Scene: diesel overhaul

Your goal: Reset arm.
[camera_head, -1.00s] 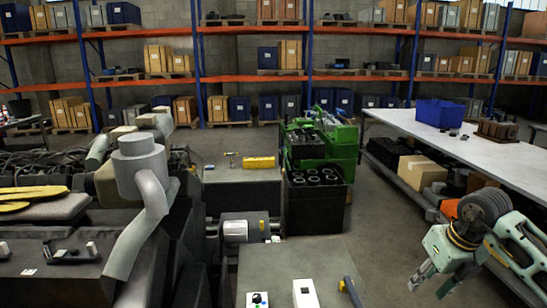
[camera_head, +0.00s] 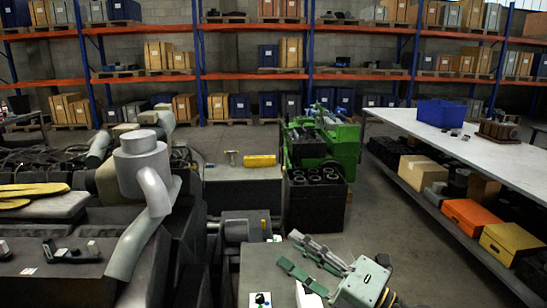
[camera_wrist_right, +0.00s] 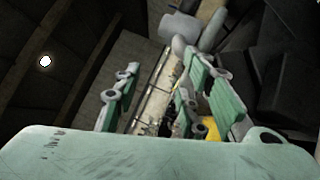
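My right gripper (camera_head: 287,250) is in the lower middle of the head view, above the grey machine top. Its pale green fingers point up and left, spread apart, with nothing between them. In the right wrist view the two fingers (camera_wrist_right: 160,66) also stand apart and empty, with the pale green gripper body across the bottom. My left gripper is in neither view.
A grey machine with a pipe (camera_head: 142,160) stands at left. A green engine (camera_head: 322,142) is behind a black block (camera_head: 315,203). A long table (camera_head: 455,142) at right carries a blue bin (camera_head: 441,113). The floor between block and table is clear.

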